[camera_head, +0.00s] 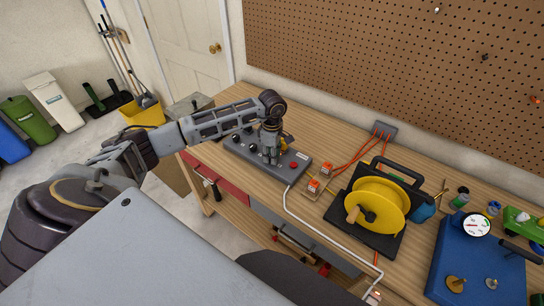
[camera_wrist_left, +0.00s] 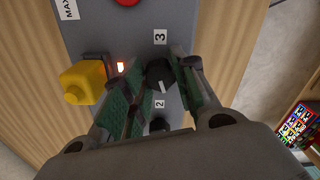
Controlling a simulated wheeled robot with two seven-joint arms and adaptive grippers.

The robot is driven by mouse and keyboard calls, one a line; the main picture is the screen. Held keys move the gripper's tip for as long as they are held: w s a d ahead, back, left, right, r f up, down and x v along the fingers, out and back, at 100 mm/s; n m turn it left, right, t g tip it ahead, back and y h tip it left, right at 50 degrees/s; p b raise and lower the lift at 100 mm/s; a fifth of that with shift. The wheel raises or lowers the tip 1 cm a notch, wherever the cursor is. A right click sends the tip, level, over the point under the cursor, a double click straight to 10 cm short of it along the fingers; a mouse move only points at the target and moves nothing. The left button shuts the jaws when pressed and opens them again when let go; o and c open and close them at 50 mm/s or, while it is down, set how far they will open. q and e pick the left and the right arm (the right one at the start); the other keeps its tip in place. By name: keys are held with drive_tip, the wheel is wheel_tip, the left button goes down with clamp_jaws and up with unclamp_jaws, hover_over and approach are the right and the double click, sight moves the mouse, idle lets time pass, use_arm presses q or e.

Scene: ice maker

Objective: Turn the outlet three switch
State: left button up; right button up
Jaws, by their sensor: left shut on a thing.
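The control panel (camera_head: 287,169), a grey box, lies on the wooden workbench and also shows in the left wrist view (camera_wrist_left: 85,35). In the wrist view, a black knob with a white mark, the outlet three switch (camera_wrist_left: 160,74), sits between the labels 3 and 2. My left gripper (camera_wrist_left: 161,80) points down at it, its green-padded fingers shut on the knob from both sides. In the head view, my left gripper (camera_head: 269,157) is over the panel and hides part of its knobs. My right gripper is not in view.
Beside the gripper are a yellow part (camera_wrist_left: 84,82) and a small lit lamp (camera_wrist_left: 121,67). A second black knob (camera_wrist_left: 158,124) is close by. A red button (camera_head: 293,165) is at the panel's right. A yellow cable reel (camera_head: 385,203) and a blue gauge box (camera_head: 470,262) stand further right.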

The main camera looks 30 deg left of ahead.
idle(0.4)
use_arm(q)
drive_tip(key=shift+n, duration=3.4)
drive_tip(key=shift+n, duration=1.7)
